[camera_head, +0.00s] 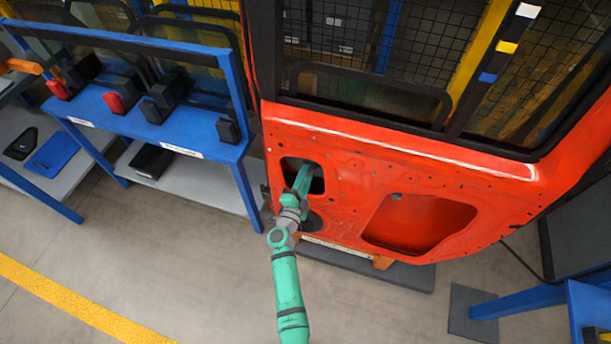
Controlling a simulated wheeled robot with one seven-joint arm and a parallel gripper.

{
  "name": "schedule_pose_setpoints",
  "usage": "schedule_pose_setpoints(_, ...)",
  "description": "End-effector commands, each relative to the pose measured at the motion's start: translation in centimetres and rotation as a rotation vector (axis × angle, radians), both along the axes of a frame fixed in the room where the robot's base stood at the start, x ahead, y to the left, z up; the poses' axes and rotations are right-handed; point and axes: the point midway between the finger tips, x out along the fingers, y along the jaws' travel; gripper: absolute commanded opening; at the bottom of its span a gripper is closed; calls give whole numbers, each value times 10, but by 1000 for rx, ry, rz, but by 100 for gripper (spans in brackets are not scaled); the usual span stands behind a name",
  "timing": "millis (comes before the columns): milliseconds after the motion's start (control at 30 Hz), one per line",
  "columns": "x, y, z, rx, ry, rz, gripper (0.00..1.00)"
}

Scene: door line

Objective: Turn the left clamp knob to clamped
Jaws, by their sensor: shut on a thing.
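A red-orange door (352,185) stands upright on a low dark base (395,278). My green and grey arm reaches up from the bottom of the picture to the door's lower left part, in front of a small dark opening. I cannot make out my gripper or its fingertips; my arm seems to cover that spot. The left clamp knob cannot be told apart here, and neither can its setting. A small dark part (265,194) shows at the door's left edge, too small to name. An orange block (383,262) sits under the door's lower edge.
A blue rack (190,137) with dark panels, red pieces and a grey lower shelf stands close at the left. A blue frame (520,301) is at the lower right. Floor with a yellow line (70,308) is clear at the lower left.

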Motion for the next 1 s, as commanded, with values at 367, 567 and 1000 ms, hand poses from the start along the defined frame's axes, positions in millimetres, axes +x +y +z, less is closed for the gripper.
schedule_pose_setpoints(367, 0, -1, -1, 325, -106, -1, 6)
schedule_pose_setpoints(567, 0, 0, -2, 459, -150, -1, 6)
schedule_pose_setpoints(1000, 0, 0, -2, 599, -195, -1, 6)
